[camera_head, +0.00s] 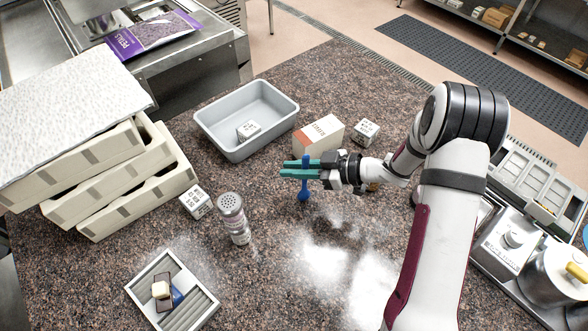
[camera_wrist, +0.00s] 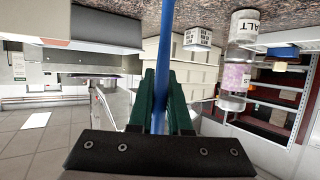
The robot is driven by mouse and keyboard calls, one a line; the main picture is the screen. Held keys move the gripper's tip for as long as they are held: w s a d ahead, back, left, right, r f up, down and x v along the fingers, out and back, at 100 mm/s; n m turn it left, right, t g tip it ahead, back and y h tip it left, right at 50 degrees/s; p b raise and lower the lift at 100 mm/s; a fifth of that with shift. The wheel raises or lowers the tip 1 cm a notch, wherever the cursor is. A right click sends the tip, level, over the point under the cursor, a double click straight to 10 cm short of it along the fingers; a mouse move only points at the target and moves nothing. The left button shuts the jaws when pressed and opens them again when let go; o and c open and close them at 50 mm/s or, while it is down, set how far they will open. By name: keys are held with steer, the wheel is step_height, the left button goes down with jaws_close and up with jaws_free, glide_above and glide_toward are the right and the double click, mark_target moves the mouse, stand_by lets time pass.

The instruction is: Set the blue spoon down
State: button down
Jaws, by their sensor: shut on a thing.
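The blue spoon (camera_head: 303,189) hangs upright from my gripper (camera_head: 283,169), its round end low, near the granite counter in the head view. Whether it touches the counter I cannot tell. My gripper has green fingers and is shut on the spoon's handle. In the wrist view the blue handle (camera_wrist: 165,45) runs down between the green fingers (camera_wrist: 162,88) and out at the top of the picture. The spoon's bowl is out of the wrist view.
A grey bin (camera_head: 205,121) with a marked cube stands behind, beside a white box (camera_head: 320,133). A shaker (camera_head: 234,218) and another cube (camera_head: 195,201) stand to the left. A slotted tray (camera_head: 137,291) holds small pieces at front left. White powder (camera_head: 322,258) covers open counter in front.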

steer(key=shift+f, duration=0.35)
steer(key=c, duration=0.9)
jaws_free()
steer(key=shift+f, duration=0.1)
steer(key=shift+o, duration=0.2)
